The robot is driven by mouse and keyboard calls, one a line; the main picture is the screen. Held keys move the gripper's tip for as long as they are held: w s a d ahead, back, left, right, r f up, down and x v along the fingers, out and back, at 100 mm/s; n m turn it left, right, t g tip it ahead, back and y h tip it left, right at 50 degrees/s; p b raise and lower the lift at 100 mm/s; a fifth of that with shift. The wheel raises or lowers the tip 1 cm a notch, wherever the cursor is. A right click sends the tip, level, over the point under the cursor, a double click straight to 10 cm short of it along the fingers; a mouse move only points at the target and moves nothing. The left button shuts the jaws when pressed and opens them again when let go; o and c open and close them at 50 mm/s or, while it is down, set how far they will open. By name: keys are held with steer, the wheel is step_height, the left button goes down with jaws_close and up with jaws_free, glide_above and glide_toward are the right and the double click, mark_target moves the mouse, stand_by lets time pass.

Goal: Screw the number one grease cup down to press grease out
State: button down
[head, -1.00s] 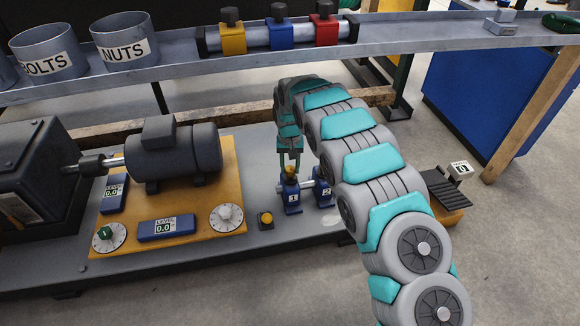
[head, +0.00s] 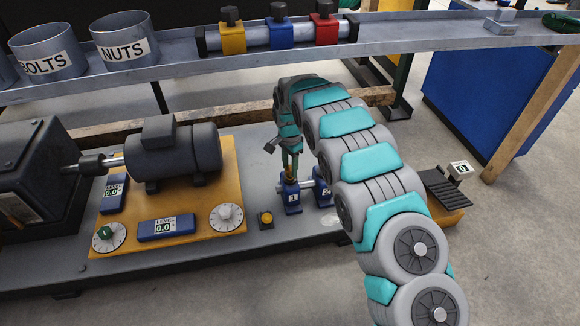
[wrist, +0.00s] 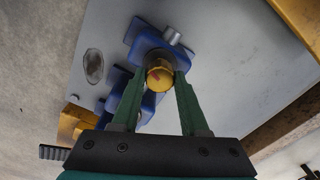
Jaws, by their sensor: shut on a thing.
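The number one grease cup is a brass cap with a red mark (wrist: 160,77) on top of a blue bearing block (head: 292,199) labelled 1. My gripper (wrist: 161,82) reaches down from above, with its green fingers on either side of the cap, shut on it. In the head view my gripper (head: 290,172) stands upright over block 1, and the cap is partly hidden between the fingers. A second blue block (head: 322,192), labelled 2, stands just to the right, partly behind my arm.
A motor (head: 178,155) on an orange board with dials stands further left. A shelf (head: 180,68) with bins and coloured blocks runs behind. A grease patch or plate (wrist: 93,66) lies beside the blocks.

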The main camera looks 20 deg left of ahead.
mark_target(290, 168)
steer(key=shift+m, duration=1)
steer(key=shift+c, duration=2.1)
jaws_free()
steer(key=shift+r, duration=0.1)
step_height(290, 168, up, 4)
steer(key=shift+f+p, duration=0.1)
steer(key=shift+p, duration=0.35)
steer(key=shift+s+d+f, duration=0.2)
steer(key=shift+s+d, duration=0.2)
steer(key=shift+s, duration=0.3)
steer(key=s+d+r+b, duration=0.1)
steer(key=s+d+b, duration=0.1)
steer(key=s+d, duration=0.5)
steer(key=s, duration=0.5)
steer(key=shift+s+d+r, duration=0.15)
steer(key=shift+d+r, duration=0.05)
steer(key=shift+r, duration=0.05)
